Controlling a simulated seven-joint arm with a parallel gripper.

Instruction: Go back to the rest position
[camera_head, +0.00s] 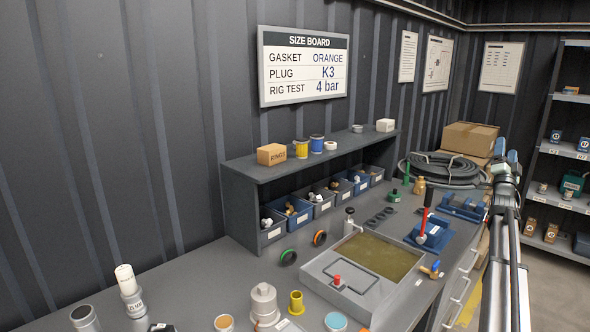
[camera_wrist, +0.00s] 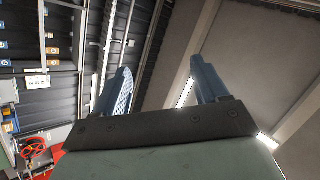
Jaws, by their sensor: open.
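My gripper (camera_head: 506,157) is at the right side of the head view, at the end of my raised arm, with its blue fingers pointing up. In the wrist view my gripper (camera_wrist: 161,82) shows its two blue fingers spread apart with nothing between them. It is apart from the bench, and the wrist view looks up toward the ceiling and wall.
The grey bench (camera_head: 202,280) holds a shallow tray (camera_head: 320,272), a blue pump with a red handle (camera_head: 428,234), and loose fittings. A shelf with blue bins (camera_head: 297,212) stands behind. A coiled hose (camera_head: 440,168) and carton (camera_head: 468,137) are near my arm. Shelving (camera_head: 570,147) stands right.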

